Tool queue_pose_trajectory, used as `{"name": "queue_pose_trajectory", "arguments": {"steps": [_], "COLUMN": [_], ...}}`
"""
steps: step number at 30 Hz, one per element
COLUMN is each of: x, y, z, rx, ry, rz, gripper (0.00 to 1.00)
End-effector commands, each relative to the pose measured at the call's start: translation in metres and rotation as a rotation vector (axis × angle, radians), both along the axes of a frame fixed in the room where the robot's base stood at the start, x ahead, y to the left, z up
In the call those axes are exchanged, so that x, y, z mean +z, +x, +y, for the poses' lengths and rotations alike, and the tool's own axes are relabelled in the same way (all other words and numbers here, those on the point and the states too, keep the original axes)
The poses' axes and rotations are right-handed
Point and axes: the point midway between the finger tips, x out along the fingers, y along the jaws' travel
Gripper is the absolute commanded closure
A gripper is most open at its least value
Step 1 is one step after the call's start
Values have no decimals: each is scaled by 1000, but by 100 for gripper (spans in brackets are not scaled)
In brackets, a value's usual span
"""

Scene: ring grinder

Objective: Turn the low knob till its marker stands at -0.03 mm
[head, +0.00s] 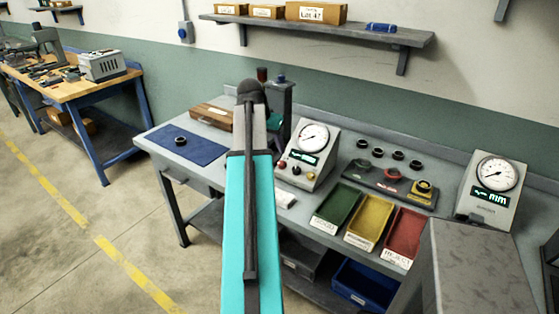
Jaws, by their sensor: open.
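A grey gauge box (309,155) stands on the grey bench, right of my arm. It has a white round dial (314,137) and a small lit green display (302,157). My teal arm rises in front of the bench, left of this box, and ends in a dark rounded joint. My gripper is not visible.
A second gauge box (490,190) stands at the right. Green (336,204), yellow (369,221) and red (404,234) trays lie along the front edge. Several dark rings lie behind them. A blue mat (190,150) with a ring lies left. A shelf (330,28) hangs above.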

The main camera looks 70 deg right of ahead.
Motion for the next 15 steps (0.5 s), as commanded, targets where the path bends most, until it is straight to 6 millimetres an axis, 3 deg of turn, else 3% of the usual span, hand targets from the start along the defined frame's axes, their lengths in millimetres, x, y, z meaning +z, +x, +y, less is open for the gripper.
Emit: {"name": "queue_pose_trajectory", "arguments": {"steps": [15], "x": [-49], "y": [-7], "z": [-20], "rx": [-1], "ry": [2], "rz": [1], "gripper": [60]}}
